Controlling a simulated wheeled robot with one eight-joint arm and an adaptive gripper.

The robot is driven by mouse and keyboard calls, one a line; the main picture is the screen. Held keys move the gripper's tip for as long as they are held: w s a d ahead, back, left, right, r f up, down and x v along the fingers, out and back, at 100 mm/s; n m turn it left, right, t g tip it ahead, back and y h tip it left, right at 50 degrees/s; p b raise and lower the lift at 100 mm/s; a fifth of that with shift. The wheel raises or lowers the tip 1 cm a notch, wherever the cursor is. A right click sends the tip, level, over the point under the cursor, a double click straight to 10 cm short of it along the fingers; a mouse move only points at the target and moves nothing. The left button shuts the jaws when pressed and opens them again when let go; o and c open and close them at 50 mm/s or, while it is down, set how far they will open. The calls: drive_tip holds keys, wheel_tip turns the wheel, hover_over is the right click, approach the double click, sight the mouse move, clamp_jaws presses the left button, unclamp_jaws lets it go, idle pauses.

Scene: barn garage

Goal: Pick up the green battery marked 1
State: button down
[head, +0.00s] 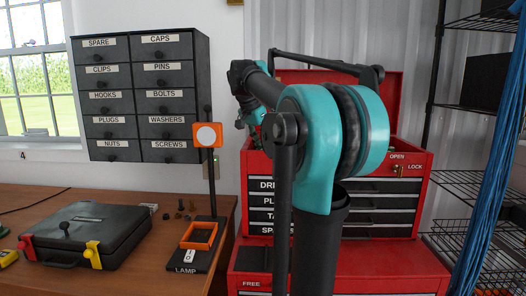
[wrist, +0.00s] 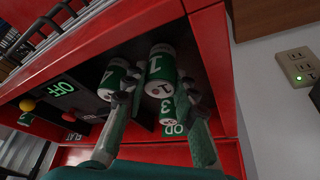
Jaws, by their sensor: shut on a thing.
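The green and white battery marked 1 (wrist: 160,70) is in the wrist view, between the two fingers of my gripper (wrist: 158,90). My gripper is shut on it. A second green battery (wrist: 114,76) is just left of the left finger, its digit hard to read. A green battery marked 3 (wrist: 172,112) is beside the battery marked 1, partly behind it. In the head view my arm covers the front of the red tool chest (head: 405,210), and the batteries cannot be made out there.
Red walls (wrist: 205,50) of the chest stand close around the batteries. A dark panel with a yellow knob (wrist: 27,104) and a green OFF label (wrist: 60,88) is to the left. A wall socket (wrist: 300,68) is at the right. A lamp (head: 206,135) stands on the wooden bench (head: 130,275).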

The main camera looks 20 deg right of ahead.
wheel_tip(320, 180, up, 19)
idle(0.6)
